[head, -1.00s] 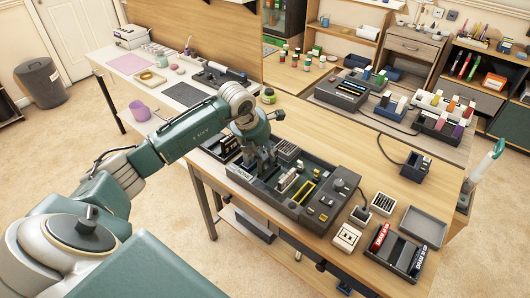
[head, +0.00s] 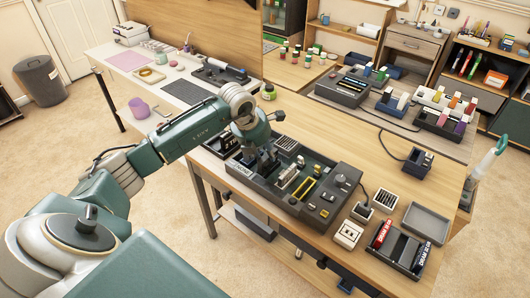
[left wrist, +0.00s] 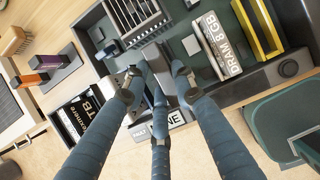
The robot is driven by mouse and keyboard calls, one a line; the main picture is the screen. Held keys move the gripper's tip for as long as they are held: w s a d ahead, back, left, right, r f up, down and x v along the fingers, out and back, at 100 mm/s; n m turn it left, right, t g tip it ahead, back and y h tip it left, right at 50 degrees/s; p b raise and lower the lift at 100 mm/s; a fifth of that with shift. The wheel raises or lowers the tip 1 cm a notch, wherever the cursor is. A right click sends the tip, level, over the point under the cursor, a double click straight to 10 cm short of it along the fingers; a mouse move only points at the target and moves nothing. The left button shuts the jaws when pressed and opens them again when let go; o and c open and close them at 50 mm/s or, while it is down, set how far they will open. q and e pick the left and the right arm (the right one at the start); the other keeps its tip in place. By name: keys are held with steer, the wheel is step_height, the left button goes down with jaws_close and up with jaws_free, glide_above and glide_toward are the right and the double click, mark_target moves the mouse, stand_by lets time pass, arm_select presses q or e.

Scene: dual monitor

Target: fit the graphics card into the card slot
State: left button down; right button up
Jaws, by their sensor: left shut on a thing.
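My left gripper (head: 262,163) reaches down into the left end of the dark open computer case (head: 333,210). In the left wrist view its fingers (left wrist: 158,85) are closed around a grey piece, probably the graphics card. A light plate lettered "NINE" (left wrist: 168,122) shows below the fingertips, apparently part of it. The fingers hide most of the held piece and what lies under it, so I cannot tell whether it touches the card slot. My right gripper is out of view.
A box lettered "TB" (left wrist: 85,115) sits just left of the case. A finned block (left wrist: 135,18) is close to the fingers. An empty grey tray (head: 426,224) and a tray of memory boxes (head: 402,250) stand at the right.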

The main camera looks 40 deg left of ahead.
arm_select(q)
steer(key=shift+f, duration=0.35)
steer(key=c, duration=1.3)
jaws_free()
steer(key=shift+c, duration=0.2)
steer(key=v, duration=1.2)
